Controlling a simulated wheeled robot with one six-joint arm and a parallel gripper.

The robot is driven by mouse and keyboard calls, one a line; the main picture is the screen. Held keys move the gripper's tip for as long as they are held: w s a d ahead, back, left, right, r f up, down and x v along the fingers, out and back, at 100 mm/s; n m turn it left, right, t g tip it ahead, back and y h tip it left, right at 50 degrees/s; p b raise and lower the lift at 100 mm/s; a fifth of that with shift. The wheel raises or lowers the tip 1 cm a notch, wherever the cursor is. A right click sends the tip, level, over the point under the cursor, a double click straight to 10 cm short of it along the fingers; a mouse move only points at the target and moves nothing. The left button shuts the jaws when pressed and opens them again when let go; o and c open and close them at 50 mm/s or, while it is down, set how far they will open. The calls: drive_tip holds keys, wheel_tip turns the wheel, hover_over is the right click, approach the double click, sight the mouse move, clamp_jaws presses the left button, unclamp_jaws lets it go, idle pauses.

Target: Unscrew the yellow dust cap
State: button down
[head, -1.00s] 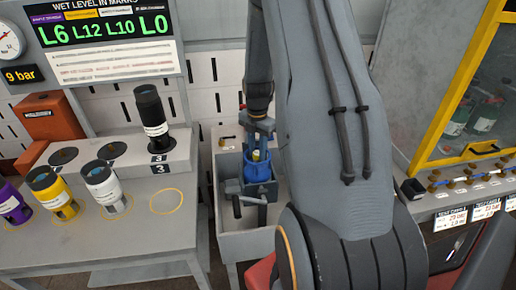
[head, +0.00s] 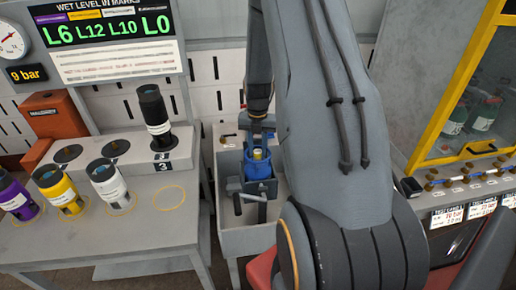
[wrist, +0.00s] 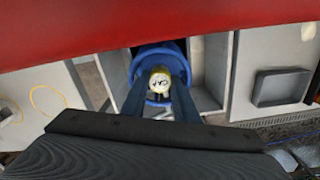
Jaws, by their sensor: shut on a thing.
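The yellow dust cap (wrist: 160,80) shows in the wrist view as a round yellow-rimmed top with a pale, marked face. It sits inside a blue ring-shaped holder (wrist: 155,50). In the head view the cap (head: 257,154) stands in the blue holder (head: 258,170) in the grey sink-like box. My gripper (wrist: 158,92) points down at the cap, with its two dark fingers on either side of it and shut on it. In the head view my gripper (head: 259,140) is partly hidden. What is below the cap is hidden.
A grey box (head: 240,240) surrounds the holder, which has a grey handle (head: 250,198) in front. Purple, yellow (head: 58,188), white (head: 108,184) and black (head: 153,112) cylinders stand on the left bench. A yellow-framed cabinet (head: 440,120) stands at right.

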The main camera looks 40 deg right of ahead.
drive_tip(key=c, duration=1.5)
unclamp_jaws()
drive_tip(key=shift+r+p, duration=0.3)
drive_tip(key=shift+r, duration=0.95)
drive_tip(key=m, duration=0.3)
drive_tip(key=shift+m, duration=1.6)
drive_tip(key=shift+m, duration=1.1)
drive_tip(key=m, duration=0.3)
drive_tip(key=shift+m, duration=0.4)
